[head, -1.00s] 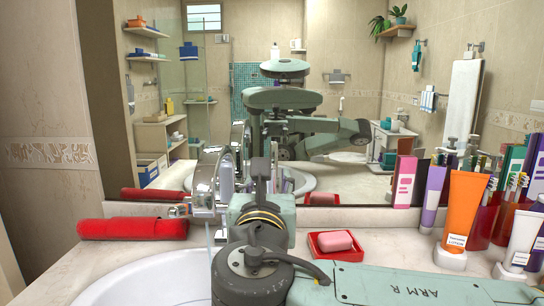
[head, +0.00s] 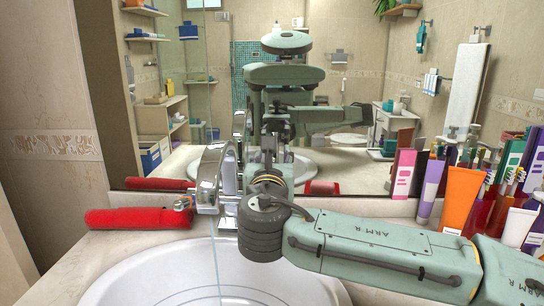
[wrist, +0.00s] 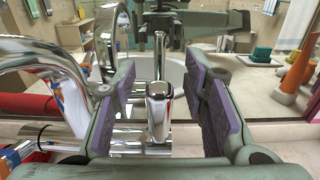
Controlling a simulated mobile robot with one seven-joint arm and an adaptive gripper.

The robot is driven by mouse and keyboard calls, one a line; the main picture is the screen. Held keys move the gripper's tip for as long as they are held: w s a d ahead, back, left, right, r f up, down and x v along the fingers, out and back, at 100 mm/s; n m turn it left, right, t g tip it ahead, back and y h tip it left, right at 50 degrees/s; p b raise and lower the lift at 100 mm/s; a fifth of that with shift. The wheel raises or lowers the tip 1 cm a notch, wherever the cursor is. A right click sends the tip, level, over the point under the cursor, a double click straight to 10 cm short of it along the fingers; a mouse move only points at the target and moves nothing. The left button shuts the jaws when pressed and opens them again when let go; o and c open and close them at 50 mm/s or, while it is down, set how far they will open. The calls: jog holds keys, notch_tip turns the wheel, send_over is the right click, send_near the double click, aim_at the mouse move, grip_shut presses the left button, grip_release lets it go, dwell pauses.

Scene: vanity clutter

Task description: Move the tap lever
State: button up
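The chrome tap (head: 212,170) stands at the back of the basin. Its arched spout shows at left in the wrist view (wrist: 45,55). A thin stream, seemingly water, falls from the spout into the white basin (head: 150,280). The tap lever (wrist: 158,108) is a chrome upright piece in the middle of the wrist view. My gripper (wrist: 165,105) is open, with its purple-padded fingers on either side of the lever. I see gaps between the lever and both pads. In the head view my own wrist hides most of the gripper and lever.
A red rolled towel (head: 135,218) lies left of the tap. A big mirror (head: 350,100) rises close behind the counter. My arm crosses the counter's right side.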

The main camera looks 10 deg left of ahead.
jog(key=shift+c, duration=0.6)
grip_shut()
dwell(0.3)
